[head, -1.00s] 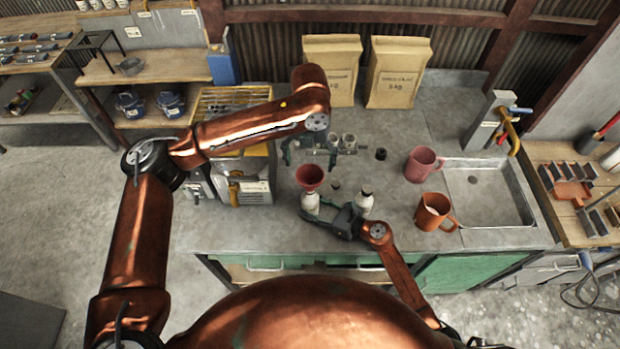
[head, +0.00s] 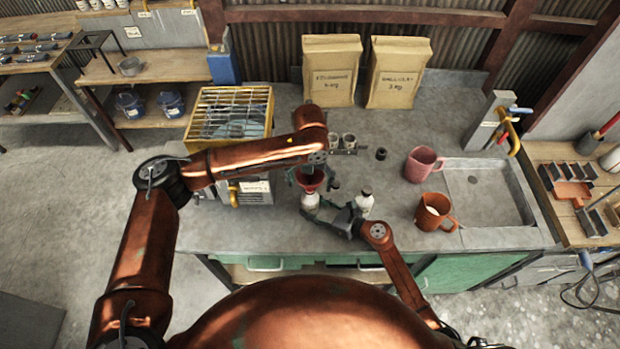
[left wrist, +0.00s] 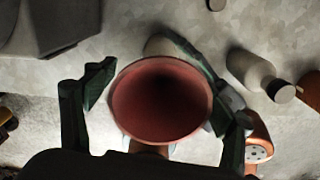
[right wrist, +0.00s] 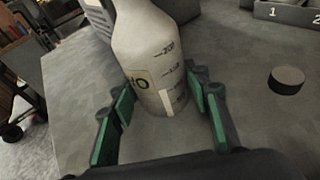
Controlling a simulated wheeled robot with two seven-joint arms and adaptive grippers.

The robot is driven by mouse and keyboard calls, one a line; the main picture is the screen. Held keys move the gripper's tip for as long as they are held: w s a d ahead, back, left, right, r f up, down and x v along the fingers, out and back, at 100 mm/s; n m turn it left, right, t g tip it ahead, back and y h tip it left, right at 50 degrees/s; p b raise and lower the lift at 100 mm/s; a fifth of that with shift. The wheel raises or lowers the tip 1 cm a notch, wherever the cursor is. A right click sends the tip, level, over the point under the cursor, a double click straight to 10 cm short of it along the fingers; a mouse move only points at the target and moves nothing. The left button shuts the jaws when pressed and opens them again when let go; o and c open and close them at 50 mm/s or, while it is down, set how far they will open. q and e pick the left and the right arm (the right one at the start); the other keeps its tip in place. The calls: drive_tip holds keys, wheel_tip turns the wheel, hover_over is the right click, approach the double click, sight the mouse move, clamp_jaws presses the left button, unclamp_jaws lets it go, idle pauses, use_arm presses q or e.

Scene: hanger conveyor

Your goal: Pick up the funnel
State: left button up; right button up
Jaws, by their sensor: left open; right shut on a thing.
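The red funnel (head: 314,181) sits mouth up in the neck of a white bottle (head: 310,201) on the counter. My left gripper (head: 308,177) has come down at the funnel. In the left wrist view the funnel (left wrist: 160,100) lies between the open green fingers, with a gap visible on the left side. My right gripper (head: 325,214) is shut on this bottle, which stands upright. In the right wrist view its fingers flank the lower part of the marked bottle (right wrist: 152,60); the funnel is out of that view.
A second white bottle (head: 364,202) stands close to the right. A pink mug (head: 420,165), an orange mug (head: 434,212) and a small dark round piece (head: 381,154) are farther right. A cup rack (head: 345,150) is behind, and a yellow wire rack (head: 230,112) at the left.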

use_arm(q)
drive_tip(key=shift+c, duration=0.7)
drive_tip(key=c, duration=1)
drive_tip(key=shift+c, duration=0.6)
